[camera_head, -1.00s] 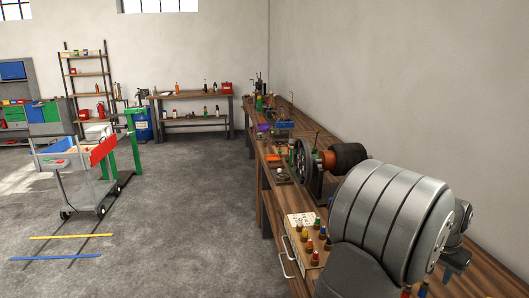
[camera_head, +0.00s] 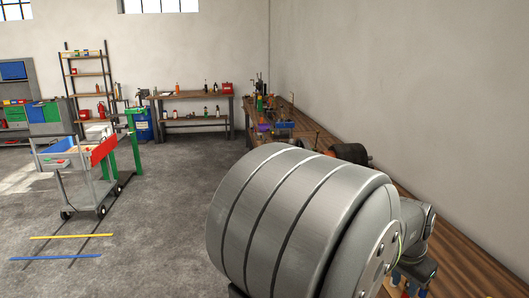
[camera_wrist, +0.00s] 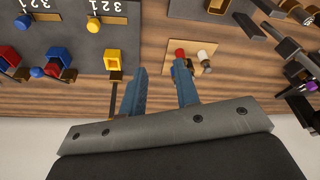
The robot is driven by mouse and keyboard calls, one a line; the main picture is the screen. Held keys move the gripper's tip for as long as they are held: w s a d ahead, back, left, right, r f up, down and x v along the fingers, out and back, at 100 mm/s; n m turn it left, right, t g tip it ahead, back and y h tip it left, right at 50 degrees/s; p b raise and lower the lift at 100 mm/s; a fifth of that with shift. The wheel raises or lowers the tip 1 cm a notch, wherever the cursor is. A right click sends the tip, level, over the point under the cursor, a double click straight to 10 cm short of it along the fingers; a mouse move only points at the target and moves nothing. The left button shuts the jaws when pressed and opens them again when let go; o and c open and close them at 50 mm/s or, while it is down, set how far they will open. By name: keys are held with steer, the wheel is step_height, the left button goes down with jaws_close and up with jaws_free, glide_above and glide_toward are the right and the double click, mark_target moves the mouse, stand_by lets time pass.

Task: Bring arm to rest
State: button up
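My gripper (camera_wrist: 159,82) shows in the wrist view as two blue fingers standing apart, with only bench wood visible between them. It is open and empty above the wooden workbench (camera_wrist: 235,90). The right fingertip appears close to a red peg (camera_wrist: 180,54) on a small wooden block (camera_wrist: 198,66), but I cannot tell the height gap. In the head view my grey arm fills the lower middle and right, covering much of the bench (camera_head: 455,235). The fingers cannot be made out clearly there.
In the wrist view, a dark numbered board (camera_wrist: 75,38) with coloured sockets lies left, and dark tools (camera_wrist: 290,60) lie right. In the head view, a dark cylindrical machine part (camera_head: 352,154) sits behind my arm. A cart (camera_head: 85,180) stands left on open floor (camera_head: 165,215).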

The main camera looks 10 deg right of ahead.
steer(key=w+a+f, duration=0.1)
steer(key=w+f, duration=0.1)
steer(key=w, duration=0.1)
steer(key=w+a+f, duration=0.1)
steer(key=w+f, duration=0.2)
steer(key=w, duration=0.1)
steer(key=w+a+f, duration=0.1)
steer(key=w+f, duration=0.1)
steer(key=w, duration=0.1)
steer(key=shift+w+f, duration=0.35)
steer(key=shift+f, duration=0.45)
